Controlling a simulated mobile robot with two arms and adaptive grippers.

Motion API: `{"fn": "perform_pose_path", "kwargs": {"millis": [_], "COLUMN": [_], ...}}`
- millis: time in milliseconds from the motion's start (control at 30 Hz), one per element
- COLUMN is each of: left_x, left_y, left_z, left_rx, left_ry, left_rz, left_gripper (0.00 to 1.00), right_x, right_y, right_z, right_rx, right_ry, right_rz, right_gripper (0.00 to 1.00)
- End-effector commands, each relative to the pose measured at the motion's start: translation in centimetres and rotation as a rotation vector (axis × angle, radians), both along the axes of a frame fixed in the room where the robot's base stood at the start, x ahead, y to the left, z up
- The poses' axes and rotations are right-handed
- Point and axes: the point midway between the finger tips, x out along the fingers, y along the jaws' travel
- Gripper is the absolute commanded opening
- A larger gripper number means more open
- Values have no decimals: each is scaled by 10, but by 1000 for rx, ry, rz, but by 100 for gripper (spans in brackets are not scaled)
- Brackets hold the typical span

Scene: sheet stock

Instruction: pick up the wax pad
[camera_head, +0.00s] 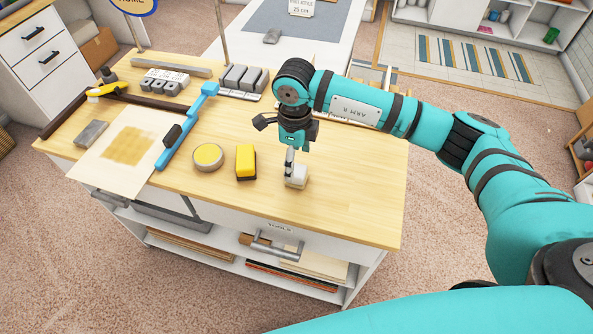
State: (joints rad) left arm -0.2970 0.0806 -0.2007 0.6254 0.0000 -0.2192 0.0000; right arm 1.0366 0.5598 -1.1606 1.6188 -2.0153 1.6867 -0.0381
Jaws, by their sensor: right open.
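A round, low pad with a grey rim and yellow top (208,157), which may be the wax pad, lies on the wooden worktop. A yellow block with a dark edge (246,162) stands just right of it. A small whitish block (297,181) lies further right. No label shows which of them is the wax pad. My right gripper (291,164) points down at the whitish block, with its tips close over or beside it. Its jaws are open; whether they touch the block is unclear. The round pad and yellow block are left of it. My left gripper is not in view.
A blue tool (187,128) lies beside a pale sheet with a tan patch (98,166). Grey blocks in a rack (241,80) and a bar (170,66) are at the back. The worktop's (352,199) right part is clear. A drawer handle (276,250) sticks out in front.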

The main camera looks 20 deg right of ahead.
Motion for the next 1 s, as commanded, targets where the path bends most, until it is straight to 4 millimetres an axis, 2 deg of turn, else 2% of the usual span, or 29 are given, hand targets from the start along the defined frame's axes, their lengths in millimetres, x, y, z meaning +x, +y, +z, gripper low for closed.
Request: {"fn": "perform_pose_path", "kwargs": {"millis": [33, 133, 300, 433, 567, 733, 1000], "left_x": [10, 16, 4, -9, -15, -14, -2], "left_y": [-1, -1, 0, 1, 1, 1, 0], "left_z": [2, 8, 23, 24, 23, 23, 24], "left_rx": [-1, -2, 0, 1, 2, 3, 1], "left_ry": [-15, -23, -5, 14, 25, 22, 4], "left_rz": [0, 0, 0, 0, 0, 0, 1], "left_gripper": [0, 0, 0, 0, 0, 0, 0], "right_x": [0, -1, -4, -2, -2, -2, -2], "right_y": [0, -1, -3, -3, -3, -3, -3], "right_z": [-2, -8, -32, -50, -55, -55, -55], "right_rx": [0, -1, -1, 0, 1, 1, 1], "right_ry": [1, 4, 6, 4, 1, 1, 1], "right_rz": [0, -1, 0, -1, 0, 0, 0], "right_gripper": [75, 75, 75, 75, 75, 75, 40]}}
